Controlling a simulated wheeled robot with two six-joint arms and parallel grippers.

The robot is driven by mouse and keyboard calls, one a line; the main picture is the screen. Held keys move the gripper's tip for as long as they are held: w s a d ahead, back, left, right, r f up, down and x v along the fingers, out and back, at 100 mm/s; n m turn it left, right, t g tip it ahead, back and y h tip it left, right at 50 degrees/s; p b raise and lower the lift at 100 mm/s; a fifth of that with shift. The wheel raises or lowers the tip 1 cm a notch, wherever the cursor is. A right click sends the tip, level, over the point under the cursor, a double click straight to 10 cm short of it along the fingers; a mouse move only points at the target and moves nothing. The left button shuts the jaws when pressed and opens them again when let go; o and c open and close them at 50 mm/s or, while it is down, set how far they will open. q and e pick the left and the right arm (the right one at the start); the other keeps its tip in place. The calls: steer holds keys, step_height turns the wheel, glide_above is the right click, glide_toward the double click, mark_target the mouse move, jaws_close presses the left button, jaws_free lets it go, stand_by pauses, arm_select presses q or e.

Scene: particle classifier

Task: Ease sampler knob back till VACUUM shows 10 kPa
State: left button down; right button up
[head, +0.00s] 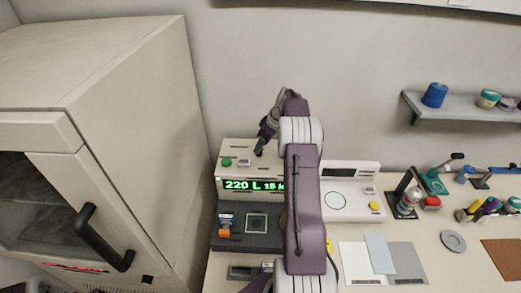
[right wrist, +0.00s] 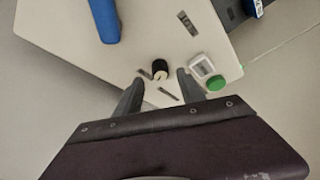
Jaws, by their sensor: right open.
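The sampler (head: 240,155) is a cream box at the back of the bench, with a green-lit display (head: 250,185) on its front. The display reads "220 L 15 k", and its right end is hidden behind my right arm. My right gripper (head: 262,148) points down over the sampler top. In the right wrist view, a small black knob with a pale top (right wrist: 160,68) stands on the cream panel (right wrist: 100,70). The open right gripper (right wrist: 160,77) has one fingertip on each side of the knob, with gaps showing. I cannot tell the fingertips' height. My left gripper is out of view.
A green button (right wrist: 215,83) and a white switch (right wrist: 203,65) sit close to the right finger. A large cabinet (head: 130,110) stands left; a wall shelf (head: 460,112) hangs right. Cards (head: 380,258) lie on the bench.

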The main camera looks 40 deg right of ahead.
steer(key=a+v, duration=0.1)
steer(key=v, duration=0.5)
steer(key=shift+s+d+r+b, duration=0.2)
steer(key=shift+s+d+b, duration=0.15)
steer(key=shift+d, duration=0.2)
steer(key=shift+w, duration=0.1)
